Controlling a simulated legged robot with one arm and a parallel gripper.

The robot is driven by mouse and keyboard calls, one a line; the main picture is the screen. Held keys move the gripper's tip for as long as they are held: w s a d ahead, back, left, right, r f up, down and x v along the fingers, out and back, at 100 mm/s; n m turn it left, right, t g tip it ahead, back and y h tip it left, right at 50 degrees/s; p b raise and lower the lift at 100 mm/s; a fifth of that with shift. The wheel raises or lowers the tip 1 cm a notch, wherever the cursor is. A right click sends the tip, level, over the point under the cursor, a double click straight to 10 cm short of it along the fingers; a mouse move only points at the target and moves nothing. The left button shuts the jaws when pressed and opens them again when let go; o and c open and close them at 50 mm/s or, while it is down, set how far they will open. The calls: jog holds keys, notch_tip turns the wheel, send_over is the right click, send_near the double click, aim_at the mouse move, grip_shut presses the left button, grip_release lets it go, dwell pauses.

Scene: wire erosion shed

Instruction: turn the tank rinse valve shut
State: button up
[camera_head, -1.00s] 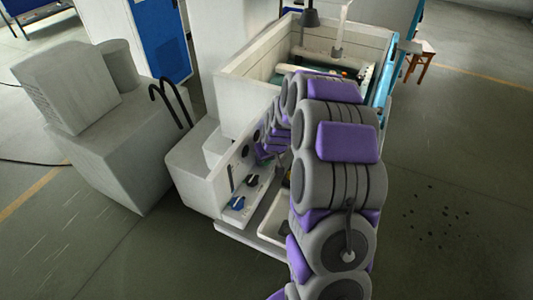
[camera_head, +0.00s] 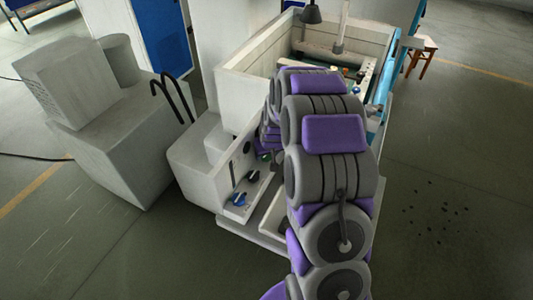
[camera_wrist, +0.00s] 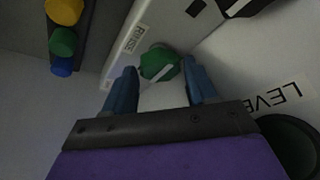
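The rinse valve appears to be the green knob (camera_wrist: 160,64) with a white pointer bar. The bar lies diagonally, from lower left to upper right, in the wrist view. A small tilted label (camera_wrist: 133,38) beside it seems to read RINSE. My gripper (camera_wrist: 160,72) has its two blue fingers apart, one on each side of the green knob. Their tips are level with the knob's sides, with narrow gaps showing; contact is not clear. In the head view the green knob (camera_head: 265,156) shows beside my arm, and my fingers are mostly hidden.
A black knob (camera_wrist: 245,5) with a white pointer is at the wrist view's top right. A LEVEL label (camera_wrist: 280,97) and dark round part (camera_wrist: 292,145) are at right. Yellow, green and blue buttons (camera_wrist: 63,40) are at left. Blue-based knobs (camera_head: 238,199) sit nearby on the machine.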

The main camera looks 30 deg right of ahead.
jog(key=shift+s, duration=0.1)
jog(key=d+p+v, duration=0.1)
jog(key=v, duration=1.6)
jog(key=shift+a, duration=0.5)
jog(key=shift+r, duration=0.15)
jog(key=s+a+g+b, duration=0.1)
jog(key=s+a, duration=0.4)
jog(key=s, duration=0.6)
jog(key=s+a+n+g+b, duration=0.1)
jog(key=s+a+g, duration=0.2)
jog(key=s, duration=0.8)
jog(key=s+a+g+b, duration=0.1)
jog(key=s+a+g, duration=0.1)
jog(key=s+a, duration=0.4)
jog(key=s, duration=0.5)
jog(key=shift+s+a+r+n+y+b, duration=0.3)
jog(key=shift+s+a+b, duration=0.05)
jog(key=shift+s+a, duration=0.05)
